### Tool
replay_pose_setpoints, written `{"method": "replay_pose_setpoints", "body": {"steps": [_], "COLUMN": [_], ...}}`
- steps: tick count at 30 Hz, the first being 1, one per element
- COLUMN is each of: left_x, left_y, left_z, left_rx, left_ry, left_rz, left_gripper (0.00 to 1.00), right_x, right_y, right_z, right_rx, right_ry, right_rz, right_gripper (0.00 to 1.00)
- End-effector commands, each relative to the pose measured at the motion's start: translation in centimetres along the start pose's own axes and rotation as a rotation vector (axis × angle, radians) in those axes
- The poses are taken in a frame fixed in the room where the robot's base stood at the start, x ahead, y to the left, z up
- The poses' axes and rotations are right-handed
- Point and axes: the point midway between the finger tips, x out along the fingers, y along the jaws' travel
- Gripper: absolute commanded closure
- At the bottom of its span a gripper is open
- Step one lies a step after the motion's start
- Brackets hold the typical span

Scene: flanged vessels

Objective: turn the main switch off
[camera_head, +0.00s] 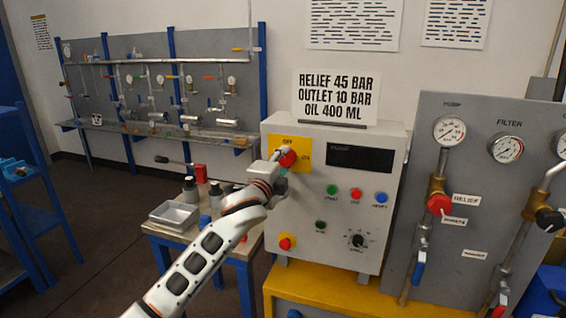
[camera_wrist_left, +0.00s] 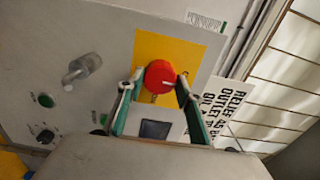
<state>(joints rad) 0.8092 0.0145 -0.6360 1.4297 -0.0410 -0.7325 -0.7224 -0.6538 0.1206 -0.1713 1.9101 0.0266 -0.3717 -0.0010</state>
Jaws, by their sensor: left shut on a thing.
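The main switch (camera_head: 287,158) is a red rotary knob on a yellow plate (camera_head: 304,147) at the upper left of the grey control box (camera_head: 345,225). My left gripper (camera_head: 280,165) is at the knob, and its wrist hides part of the plate. In the left wrist view the red knob (camera_wrist_left: 160,76) with a pale mark sits between the fingertips of the left gripper (camera_wrist_left: 158,88), which is shut on it. The labels around the knob are partly readable in the head view; the exact setting is hard to tell. My right gripper is not in view.
Coloured buttons (camera_head: 355,193), a black dial (camera_head: 357,240) and a red stop button (camera_head: 286,243) are on the same box. A gauge panel (camera_head: 480,190) stands to the right. A small table with a metal tray (camera_head: 174,215) and bottles is at the left.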

Motion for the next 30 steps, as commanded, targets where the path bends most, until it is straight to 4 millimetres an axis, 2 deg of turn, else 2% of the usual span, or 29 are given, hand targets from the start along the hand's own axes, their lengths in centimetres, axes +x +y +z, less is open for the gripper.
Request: {"method": "replay_pose_setpoints", "body": {"steps": [6, 7, 8, 9, 22, 26, 30], "left_x": [0.0, 0.0, 0.0, 0.0, -0.5, -1.9, -4.2], "left_y": [0.1, 0.1, 0.1, 0.1, 0.0, 0.1, 0.1], "left_z": [0.0, 0.0, 0.0, 0.0, 0.0, 0.0, 0.0], "left_rx": [-0.003, -0.003, -0.003, -0.003, 0.0, 0.0, -0.001], "left_ry": [0.0, 0.0, 0.0, 0.0, 0.001, 0.001, 0.001], "left_rz": [0.001, 0.001, 0.001, 0.001, 0.0, -0.001, -0.001], "left_gripper": [0.86, 0.57, 0.49, 0.48, 0.48, 0.48, 0.48], "right_x": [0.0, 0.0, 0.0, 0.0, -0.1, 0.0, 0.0], "right_y": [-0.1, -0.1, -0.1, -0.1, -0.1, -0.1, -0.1], "right_z": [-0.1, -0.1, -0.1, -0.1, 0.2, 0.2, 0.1], "right_rx": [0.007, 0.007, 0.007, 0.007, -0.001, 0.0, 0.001], "right_ry": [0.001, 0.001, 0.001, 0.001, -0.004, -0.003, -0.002], "right_rz": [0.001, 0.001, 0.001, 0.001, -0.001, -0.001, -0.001], "right_gripper": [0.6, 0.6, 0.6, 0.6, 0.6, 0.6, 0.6]}}
